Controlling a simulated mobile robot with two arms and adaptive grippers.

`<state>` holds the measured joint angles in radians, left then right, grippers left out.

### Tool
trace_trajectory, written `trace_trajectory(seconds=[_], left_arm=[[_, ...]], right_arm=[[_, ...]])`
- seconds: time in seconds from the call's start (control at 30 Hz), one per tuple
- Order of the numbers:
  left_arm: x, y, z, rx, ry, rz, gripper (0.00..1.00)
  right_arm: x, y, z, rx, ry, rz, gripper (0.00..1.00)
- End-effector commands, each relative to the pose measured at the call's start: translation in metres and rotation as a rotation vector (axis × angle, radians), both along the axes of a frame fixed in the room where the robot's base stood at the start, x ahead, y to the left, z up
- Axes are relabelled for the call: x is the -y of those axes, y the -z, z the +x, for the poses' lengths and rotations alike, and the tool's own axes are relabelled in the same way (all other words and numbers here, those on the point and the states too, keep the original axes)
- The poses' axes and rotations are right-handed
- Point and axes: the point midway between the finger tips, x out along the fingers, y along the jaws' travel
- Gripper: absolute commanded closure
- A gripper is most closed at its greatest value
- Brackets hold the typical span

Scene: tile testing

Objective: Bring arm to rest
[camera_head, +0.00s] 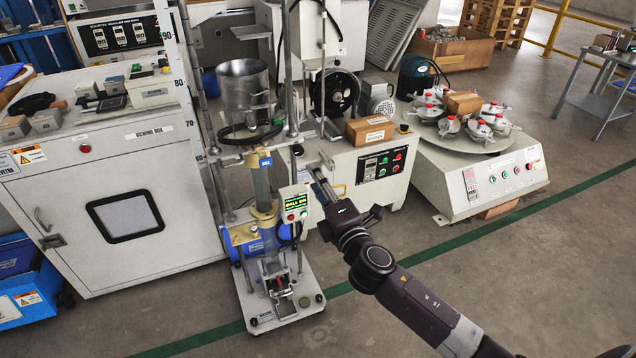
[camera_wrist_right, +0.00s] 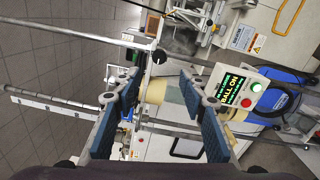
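My right arm (camera_head: 420,300) reaches in from the lower right in the head view. Its gripper (camera_head: 319,180) is raised in front of the test machine, just right of the small control box (camera_head: 295,204) with the lit "BALL ON" display. In the right wrist view the two blue-padded fingers (camera_wrist_right: 160,92) stand apart with nothing held between them. A cream cylinder part of the machine (camera_wrist_right: 158,90) shows behind the gap, and the control box (camera_wrist_right: 240,90) is to the right. I cannot tell whether the gripper touches the machine. My left gripper is not in view.
The tall test machine (camera_head: 263,195) stands on a wheeled base. A white viewing box cabinet (camera_head: 60,200) is to its left. A white machine with a cardboard box (camera_head: 370,128) and a round-table machine (camera_head: 480,180) are behind the arm. Grey floor (camera_head: 560,270) is clear at right.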

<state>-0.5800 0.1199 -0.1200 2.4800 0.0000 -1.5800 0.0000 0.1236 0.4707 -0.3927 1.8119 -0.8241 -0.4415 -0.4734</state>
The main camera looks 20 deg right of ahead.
Motion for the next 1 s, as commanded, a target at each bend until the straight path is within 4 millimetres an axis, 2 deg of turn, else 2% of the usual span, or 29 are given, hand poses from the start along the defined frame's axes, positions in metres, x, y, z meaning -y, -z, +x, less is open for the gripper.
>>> trace_trajectory(seconds=[0.53, 0.67, 0.77, 0.83, 0.97, 1.0], left_arm=[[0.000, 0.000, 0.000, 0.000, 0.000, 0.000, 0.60], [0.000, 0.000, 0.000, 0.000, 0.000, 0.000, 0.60], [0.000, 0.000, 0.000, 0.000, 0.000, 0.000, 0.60], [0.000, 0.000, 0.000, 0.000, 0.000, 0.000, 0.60], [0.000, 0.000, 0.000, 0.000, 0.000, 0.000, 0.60], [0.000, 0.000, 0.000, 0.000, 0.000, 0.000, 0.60]], right_arm=[[0.000, 0.000, -0.005, 0.000, 0.000, 0.000, 0.61], [0.003, 0.008, -0.013, -0.028, 0.030, 0.068, 0.61], [0.013, 0.031, -0.036, -0.109, 0.111, 0.237, 0.61], [0.022, 0.057, -0.063, -0.201, 0.202, 0.410, 0.61], [0.030, 0.117, -0.137, -0.420, 0.411, 0.755, 0.61], [0.029, 0.133, -0.161, -0.487, 0.475, 0.845, 0.61]])
